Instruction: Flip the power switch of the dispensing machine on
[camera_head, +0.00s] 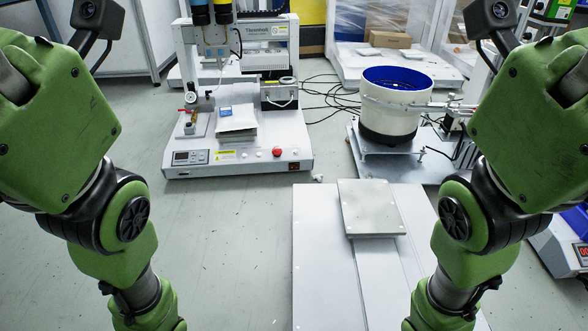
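A white gantry screwdriver machine (240,150) stands at the back left, with a small display panel (190,157) and a red button (277,152) on its front. A white bowl feeder (395,105) with a blue inside stands on a metal base to its right. A white unit with a red digital display (583,252) is cut off at the right edge. My two green arms hang down at the left and right. Both grippers are below the picture and out of sight.
A grey plate (370,208) lies on a flat white platform (322,260) in the front middle. Black cables (330,92) run over the surface between the gantry machine and the bowl feeder. The grey area at front left, between my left arm and the platform, is clear.

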